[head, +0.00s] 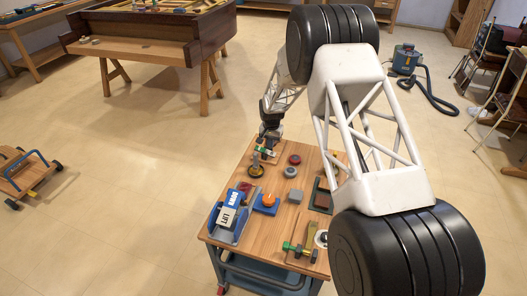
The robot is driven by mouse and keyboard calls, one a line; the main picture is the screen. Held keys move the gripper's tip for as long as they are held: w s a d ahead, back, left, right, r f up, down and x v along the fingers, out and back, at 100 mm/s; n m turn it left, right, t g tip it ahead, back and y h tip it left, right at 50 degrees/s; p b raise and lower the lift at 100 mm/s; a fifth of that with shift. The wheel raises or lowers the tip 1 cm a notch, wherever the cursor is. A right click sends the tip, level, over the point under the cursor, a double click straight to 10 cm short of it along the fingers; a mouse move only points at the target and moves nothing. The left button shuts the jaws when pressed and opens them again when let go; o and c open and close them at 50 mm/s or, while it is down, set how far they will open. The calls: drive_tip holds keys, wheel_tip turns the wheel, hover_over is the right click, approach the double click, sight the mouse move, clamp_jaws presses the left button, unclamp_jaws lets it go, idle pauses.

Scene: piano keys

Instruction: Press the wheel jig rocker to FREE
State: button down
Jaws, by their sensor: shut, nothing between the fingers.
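A different rocker (232,207), white and blue with the words LIFT and DOWN, sits on a blue base at the cart's left edge.
An orange knob (268,200) on a blue plate, a grey block (295,196), a red round button (295,159), a grey round piece (290,171) and a green-and-brass valve (299,248) stand on the cart. My arm hides the cart's right side.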

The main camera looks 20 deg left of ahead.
sight(272, 153)
drive_tip(key=shift+r, duration=1.7)
drive_tip(key=s+d+r, duration=0.5)
drive_tip(key=d+r, duration=0.4)
drive_tip(key=r, duration=0.1)
drive_tip(key=s+d+r+t, duration=0.1)
drive_tip(key=s+d+r, duration=0.5)
drive_tip(key=d+r, duration=0.4)
drive_tip(key=s+d+r, duration=0.5)
drive_tip(key=d+r, duration=0.3)
drive_tip(key=r, duration=0.3)
drive_tip(key=s+d+r+t, duration=0.1)
drive_tip(key=s+d+r, duration=0.3)
drive_tip(key=s+d, duration=0.45)
drive_tip(key=s+d+r, duration=0.4)
drive_tip(key=s+d, duration=0.1)
drive_tip(key=s, duration=0.7)
drive_tip(key=s+d+f, duration=0.1)
drive_tip(key=s+d, duration=0.2)
drive_tip(key=s, duration=0.6)
drive_tip(key=s+d+f, duration=0.1)
drive_tip(key=s+d, duration=0.2)
drive_tip(key=s, duration=0.7)
drive_tip(key=shift+t, duration=0.3)
